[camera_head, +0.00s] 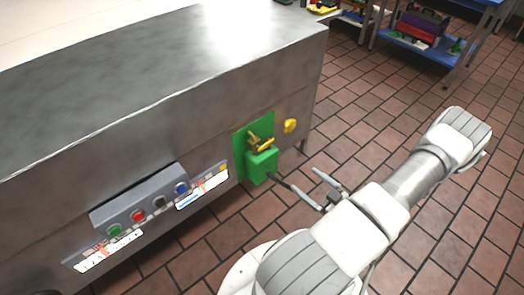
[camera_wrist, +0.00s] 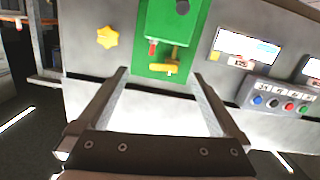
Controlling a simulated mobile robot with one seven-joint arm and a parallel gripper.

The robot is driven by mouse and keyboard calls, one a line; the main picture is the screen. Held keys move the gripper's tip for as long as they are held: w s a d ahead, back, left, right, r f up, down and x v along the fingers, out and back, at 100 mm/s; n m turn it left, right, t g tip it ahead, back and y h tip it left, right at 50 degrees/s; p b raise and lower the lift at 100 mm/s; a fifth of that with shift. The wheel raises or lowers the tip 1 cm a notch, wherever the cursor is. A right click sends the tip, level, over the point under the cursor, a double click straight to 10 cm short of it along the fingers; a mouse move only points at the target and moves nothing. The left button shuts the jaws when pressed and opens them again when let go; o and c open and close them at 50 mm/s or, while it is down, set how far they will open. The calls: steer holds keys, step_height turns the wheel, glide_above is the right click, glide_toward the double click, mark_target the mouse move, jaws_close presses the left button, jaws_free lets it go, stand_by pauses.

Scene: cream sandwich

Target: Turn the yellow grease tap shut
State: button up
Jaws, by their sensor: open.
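The yellow tap (camera_head: 260,145) sits on a green box (camera_head: 262,165) with a green backplate, on the front of a steel counter. Its yellow handle (camera_wrist: 158,68) also shows in the wrist view, beside a small red part. My gripper (camera_head: 303,178) is open and empty, to the right of the green box, with its fingers pointing towards the counter. In the wrist view my gripper (camera_wrist: 160,73) has its two fingers spread to either side of the tap handle in the picture. The fingers appear apart from the tap.
A yellow star-shaped knob (camera_head: 290,126) is on the counter front, right of the green plate. A control box with several coloured buttons (camera_head: 138,215) is on the left. The steel counter top (camera_head: 150,75) lies above. Tiled floor (camera_head: 370,115) is open to the right.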

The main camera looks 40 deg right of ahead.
step_height(320, 180, up, 3)
steer(key=a+t, duration=0.1)
steer(key=a, duration=0.1)
steer(key=b, duration=0.2)
glide_toward(267, 146)
steer(key=w, duration=0.8)
steer(key=shift+w+a, duration=0.3)
steer(key=shift+w, duration=0.1)
steer(key=c, duration=1)
steer(key=shift+f+m+b, duration=0.15)
steer(key=shift+m+b, duration=0.15)
steer(key=shift+m, duration=0.4)
steer(key=shift+c, duration=0.4)
steer(key=o, duration=1.1)
